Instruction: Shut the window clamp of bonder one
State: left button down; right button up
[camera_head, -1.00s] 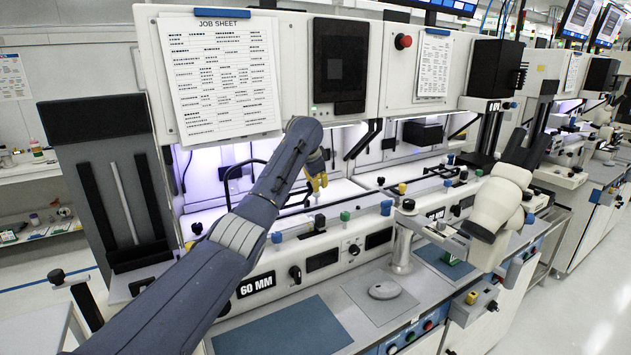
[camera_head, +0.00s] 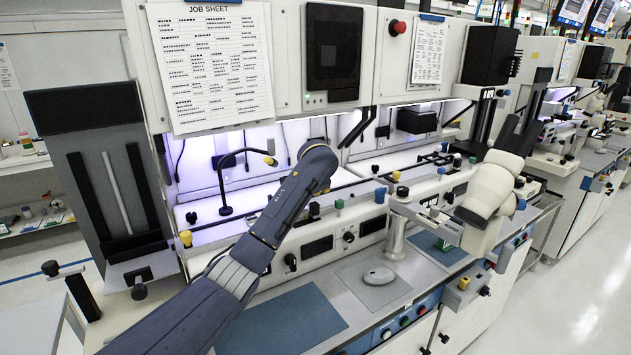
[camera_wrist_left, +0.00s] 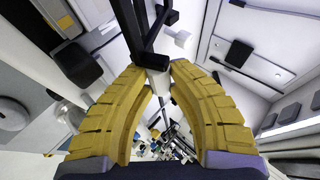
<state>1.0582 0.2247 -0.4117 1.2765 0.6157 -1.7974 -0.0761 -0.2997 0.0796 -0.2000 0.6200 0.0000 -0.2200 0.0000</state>
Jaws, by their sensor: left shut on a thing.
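In the left wrist view, the yellow fingers of my left gripper (camera_wrist_left: 158,74) close in from both sides on a pale block (camera_wrist_left: 157,82) at the end of a dark bar (camera_wrist_left: 145,30). I cannot tell for sure whether this is the window clamp's handle. In the head view my left arm reaches over the front of the nearest bonder (camera_head: 318,245), and its wrist hides the gripper. My right gripper is not in view.
A job sheet (camera_head: 210,65) hangs above the bay. A microscope-like white head (camera_head: 490,190) stands at right. A grey mouse-like device (camera_head: 379,276) lies on a pad, and a blue mat (camera_head: 285,322) covers the front bench. A dark upright panel (camera_head: 95,110) stands at left.

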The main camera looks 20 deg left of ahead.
pick_arm(q)
jog(key=shift+a+f, duration=0.15)
jog(key=shift+f, duration=0.1)
dwell(0.3)
jog(key=c, duration=1.2)
grip_release()
jog(key=shift+r, duration=0.1)
jog(key=shift+s+r, duration=0.1)
jog(key=shift+s, duration=0.05)
jog(key=v, duration=1.1)
jog(key=shift+s, duration=0.3)
jog(key=shift+r, duration=0.15)
jog(key=shift+c, duration=0.4)
